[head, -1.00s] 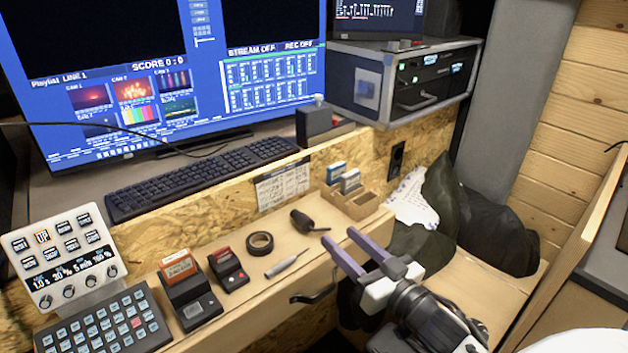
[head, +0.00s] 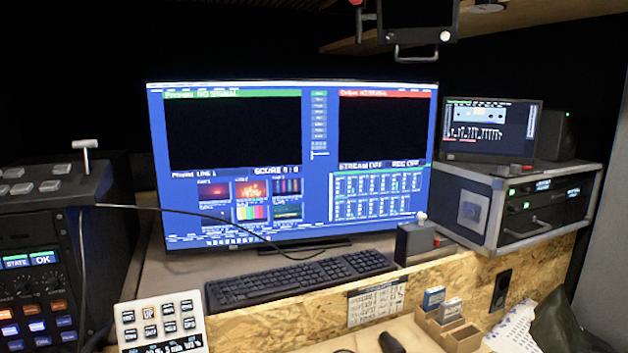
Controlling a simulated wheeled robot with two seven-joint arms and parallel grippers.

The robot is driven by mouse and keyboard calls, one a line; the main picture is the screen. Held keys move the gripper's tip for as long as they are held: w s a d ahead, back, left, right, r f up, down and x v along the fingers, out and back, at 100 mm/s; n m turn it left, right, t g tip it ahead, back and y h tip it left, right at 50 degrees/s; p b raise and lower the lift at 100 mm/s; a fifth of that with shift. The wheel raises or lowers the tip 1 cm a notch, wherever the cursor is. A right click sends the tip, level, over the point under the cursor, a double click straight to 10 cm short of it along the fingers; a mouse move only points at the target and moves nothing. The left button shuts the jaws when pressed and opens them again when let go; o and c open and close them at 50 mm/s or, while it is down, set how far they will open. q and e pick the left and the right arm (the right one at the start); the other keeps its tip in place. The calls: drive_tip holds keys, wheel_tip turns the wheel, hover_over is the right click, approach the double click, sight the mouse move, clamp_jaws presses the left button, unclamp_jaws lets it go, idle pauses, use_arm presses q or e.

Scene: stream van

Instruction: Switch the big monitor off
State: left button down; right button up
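The big monitor (head: 320,210) stands on the desk in the middle of the head view. Its screen is lit blue, with two black preview panes at the top, several small colour thumbnails and a grid of text. No power button on it can be made out. Neither of my grippers shows in the head view.
A black keyboard (head: 295,279) lies before the monitor. A rack case (head: 470,215) with a small lit screen (head: 490,130) on top stands at the right. A black control panel (head: 40,270) is at the left, a white button panel (head: 162,325) at the bottom. A dark cable crosses the monitor's lower left.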

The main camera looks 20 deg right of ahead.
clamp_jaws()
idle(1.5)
